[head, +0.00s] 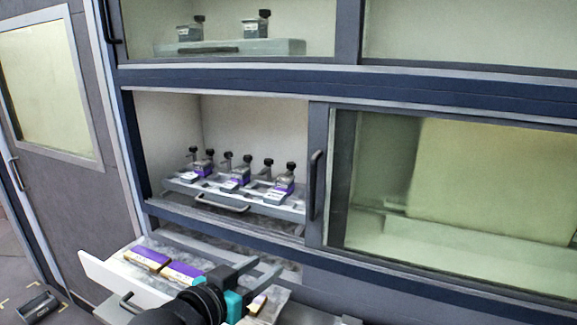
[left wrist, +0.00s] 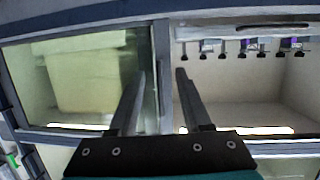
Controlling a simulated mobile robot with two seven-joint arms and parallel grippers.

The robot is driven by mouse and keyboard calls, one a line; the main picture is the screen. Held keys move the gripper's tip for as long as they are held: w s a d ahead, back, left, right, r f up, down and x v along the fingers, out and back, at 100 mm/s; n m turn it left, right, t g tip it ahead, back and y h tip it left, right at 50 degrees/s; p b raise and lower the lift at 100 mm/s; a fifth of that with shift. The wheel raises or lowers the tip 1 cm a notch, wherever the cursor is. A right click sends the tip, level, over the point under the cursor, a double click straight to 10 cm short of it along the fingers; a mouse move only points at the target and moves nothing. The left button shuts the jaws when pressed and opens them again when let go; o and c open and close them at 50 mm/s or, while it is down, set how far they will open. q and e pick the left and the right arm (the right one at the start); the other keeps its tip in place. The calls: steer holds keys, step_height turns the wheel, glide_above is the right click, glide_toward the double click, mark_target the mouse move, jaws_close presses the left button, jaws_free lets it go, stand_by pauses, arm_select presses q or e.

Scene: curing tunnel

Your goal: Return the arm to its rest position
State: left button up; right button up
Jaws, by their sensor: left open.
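My left gripper (head: 264,267) is in front of the cabinet at the bottom of the head view, over the pulled-out drawer. Its two fingers are apart with nothing between them. In the left wrist view the fingers (left wrist: 160,78) stand apart, pointing toward the cabinet front. That view appears upside down. My right gripper is in neither view.
A sliding glass door (head: 318,185) covers the right side. Purple-topped boxes (head: 147,257) lie in the drawer (head: 98,270), partly hidden by my arm.

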arm_select(q)
steer(key=s+a+f+n+g+y, duration=0.25)
steer(key=s+a+f+g, duration=0.25)
steer(key=s+f, duration=0.65)
steer(key=s+a+f+n+g+y, duration=0.1)
steer(key=s+a+f+g+y, duration=0.35)
steer(key=s+f, duration=0.65)
steer(key=s+f+g+b, duration=0.1)
steer(key=s+f+b, duration=0.3)
steer(key=f, duration=1.1)
steer(key=s+f+b, duration=0.2)
steer(key=f+b, duration=0.3)
steer(key=f, duration=1)
steer(key=s+a+f+b, duration=0.1)
steer(key=s+f+b, duration=0.2)
steer(key=s+f, duration=0.4)
steer(key=s+a+f+g+b, duration=0.1)
steer(key=s+a+f+b, duration=0.1)
steer(key=s+f+b, duration=0.2)
steer(key=s+f, duration=0.3)
steer(key=f, duration=0.5)
steer(key=shift+s+a, duration=0.2)
steer(key=shift+s, duration=0.1)
steer(key=shift+m+g, duration=0.25)
